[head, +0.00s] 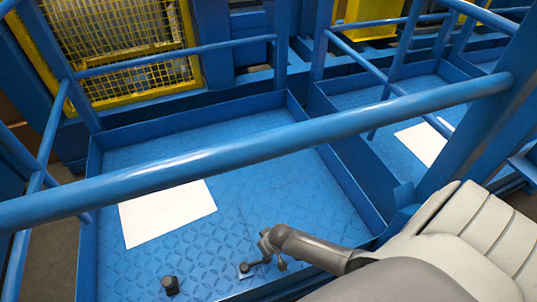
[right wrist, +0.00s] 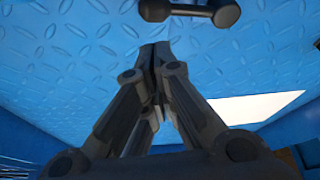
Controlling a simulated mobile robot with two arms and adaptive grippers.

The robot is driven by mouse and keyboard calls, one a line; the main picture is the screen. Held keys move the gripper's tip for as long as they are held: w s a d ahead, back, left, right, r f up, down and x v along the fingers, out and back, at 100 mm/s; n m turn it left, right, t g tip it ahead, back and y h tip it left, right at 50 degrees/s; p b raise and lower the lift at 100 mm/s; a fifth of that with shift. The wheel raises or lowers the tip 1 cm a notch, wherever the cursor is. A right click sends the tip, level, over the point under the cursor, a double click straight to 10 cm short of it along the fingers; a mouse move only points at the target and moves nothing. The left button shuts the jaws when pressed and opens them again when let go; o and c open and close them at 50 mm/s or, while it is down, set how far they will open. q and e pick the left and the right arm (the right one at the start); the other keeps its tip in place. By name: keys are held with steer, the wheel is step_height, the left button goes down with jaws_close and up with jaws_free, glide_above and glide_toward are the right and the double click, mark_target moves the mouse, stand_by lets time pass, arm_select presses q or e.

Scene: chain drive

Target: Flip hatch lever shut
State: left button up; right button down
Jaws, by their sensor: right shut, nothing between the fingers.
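The hatch lever (head: 247,267) looks like a short dark bar with a rounded end, low over the blue tread-plate floor at the lower middle of the head view. In the right wrist view the lever (right wrist: 190,11) shows at the top edge, partly cut off, beyond my fingertips and apart from them in the picture. My right gripper (head: 263,242) comes in from the right, close to the lever. Its fingers (right wrist: 155,52) are shut and empty. Whether they touch the lever is unclear in the head view. My left gripper is not in view.
A dark post (head: 170,285) stands on the floor left of the lever. A white sheet (head: 167,212) lies farther back. A blue rail (head: 250,150) crosses above the platform. Low blue walls (head: 345,185) edge the floor. A yellow mesh guard (head: 120,45) stands behind.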

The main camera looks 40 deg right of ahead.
steer(key=shift+v, duration=2.6)
